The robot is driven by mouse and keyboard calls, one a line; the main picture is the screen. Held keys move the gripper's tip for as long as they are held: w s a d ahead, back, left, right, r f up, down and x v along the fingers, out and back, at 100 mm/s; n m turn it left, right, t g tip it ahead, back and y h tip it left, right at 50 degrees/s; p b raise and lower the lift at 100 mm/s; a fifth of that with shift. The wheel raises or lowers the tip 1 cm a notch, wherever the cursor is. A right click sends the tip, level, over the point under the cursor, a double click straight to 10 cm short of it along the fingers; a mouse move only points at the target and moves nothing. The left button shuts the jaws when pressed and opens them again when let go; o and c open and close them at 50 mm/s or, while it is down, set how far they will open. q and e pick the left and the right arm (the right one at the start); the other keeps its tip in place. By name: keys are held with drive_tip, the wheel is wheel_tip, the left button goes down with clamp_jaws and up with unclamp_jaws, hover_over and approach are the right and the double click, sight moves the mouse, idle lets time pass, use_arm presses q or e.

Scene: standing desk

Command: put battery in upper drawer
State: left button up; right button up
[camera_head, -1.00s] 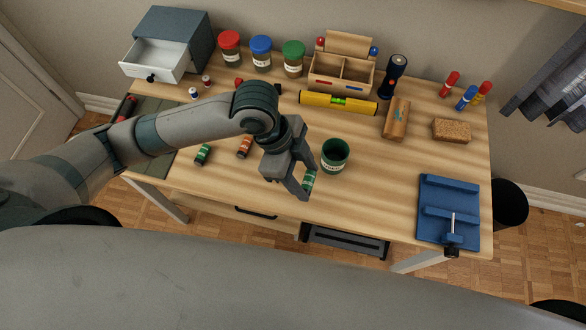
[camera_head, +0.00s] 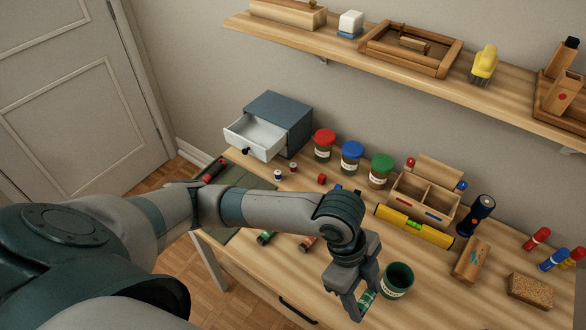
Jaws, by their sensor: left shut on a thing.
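My left gripper (camera_head: 358,308) is shut on a green battery (camera_head: 366,299), held near the desk's front side, just left of the dark green cup. The small grey-blue cabinet (camera_head: 281,119) stands at the back left of the desk. Its upper drawer (camera_head: 254,137) is pulled open, white inside and empty as far as I see. A green battery (camera_head: 266,237) and an orange battery (camera_head: 309,243) lie on the desk beside my left arm. My right gripper is not in view.
The dark green cup (camera_head: 397,281) stands right of my gripper. Three lidded jars (camera_head: 352,157), a wooden toolbox (camera_head: 424,193) and a yellow level (camera_head: 413,225) line the back. Two small batteries (camera_head: 285,171) stand before the cabinet. A shelf (camera_head: 400,70) hangs above.

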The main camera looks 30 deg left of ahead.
use_arm(q)
drive_tip(key=w+a+r+n+t+y+b, duration=0.15)
drive_tip(key=w+a+n, duration=0.35)
drive_tip(key=w+a, duration=0.5)
drive_tip(key=w+a+n+t, duration=0.2)
drive_tip(key=w+a+n, duration=0.35)
drive_tip(key=w, duration=0.75)
drive_tip(key=w+a+r+n+y, duration=0.1)
drive_tip(key=w+a+r+n, duration=0.1)
drive_tip(key=a, duration=0.6)
drive_tip(key=w+a+r+n+t+y+b, duration=0.1)
drive_tip(key=w+a+r+n, duration=0.1)
drive_tip(key=w+a, duration=0.3)
drive_tip(key=w+a+r+n+y, duration=0.1)
drive_tip(key=w+a+r+n, duration=0.2)
drive_tip(key=a, duration=0.9)
drive_tip(key=shift+w+n+b, duration=0.15)
drive_tip(key=shift+n+b, duration=0.25)
drive_tip(key=shift+n, duration=0.15)
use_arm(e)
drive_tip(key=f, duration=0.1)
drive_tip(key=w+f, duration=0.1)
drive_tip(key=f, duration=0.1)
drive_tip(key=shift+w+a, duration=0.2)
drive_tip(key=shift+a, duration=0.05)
use_arm(q)
drive_tip(key=shift+a+f, duration=0.15)
drive_tip(key=shift+a, duration=0.05)
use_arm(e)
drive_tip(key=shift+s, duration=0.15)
